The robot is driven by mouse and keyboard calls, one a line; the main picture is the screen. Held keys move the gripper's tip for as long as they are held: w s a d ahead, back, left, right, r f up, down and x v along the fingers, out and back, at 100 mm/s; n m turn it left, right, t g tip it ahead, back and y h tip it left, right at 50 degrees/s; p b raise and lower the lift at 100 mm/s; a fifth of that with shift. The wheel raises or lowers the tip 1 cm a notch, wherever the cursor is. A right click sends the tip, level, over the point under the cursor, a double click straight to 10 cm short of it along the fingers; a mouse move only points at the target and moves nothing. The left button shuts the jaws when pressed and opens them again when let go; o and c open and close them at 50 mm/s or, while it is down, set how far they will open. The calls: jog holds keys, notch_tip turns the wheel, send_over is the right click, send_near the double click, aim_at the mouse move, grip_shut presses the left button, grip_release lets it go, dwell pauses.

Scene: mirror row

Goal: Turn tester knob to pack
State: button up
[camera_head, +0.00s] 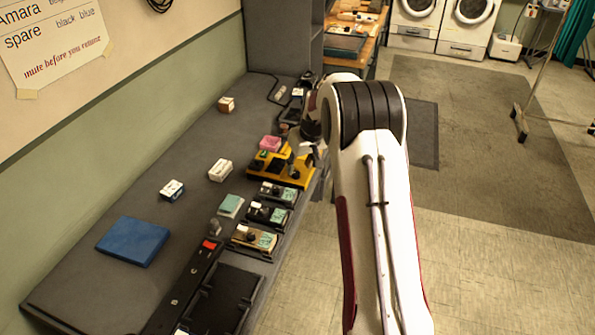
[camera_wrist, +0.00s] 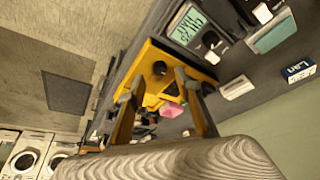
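The yellow tester (camera_head: 262,176) stands near the desk's right edge in the head view. It also shows in the wrist view (camera_wrist: 136,66), where a dark round part (camera_wrist: 160,68) that looks like its knob sits on the yellow face. My gripper (camera_wrist: 159,80) is open, with its two fingers spread over the tester and the dark round part showing between the tips. Contact cannot be told. In the head view my gripper (camera_head: 303,153) is small and partly covered by my arm. Which way the knob points cannot be read.
Several small packs with green displays, one here (camera_head: 280,193), stand in a row in front of the tester. A pink block (camera_head: 270,143) is beside the tester. White boxes (camera_head: 220,170), a blue pad (camera_head: 132,241) and a black tray (camera_head: 222,300) lie on the grey desk (camera_head: 100,292).

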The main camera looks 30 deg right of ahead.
aim_at(296, 173)
jog(key=shift+x, duration=2.1)
grip_shut()
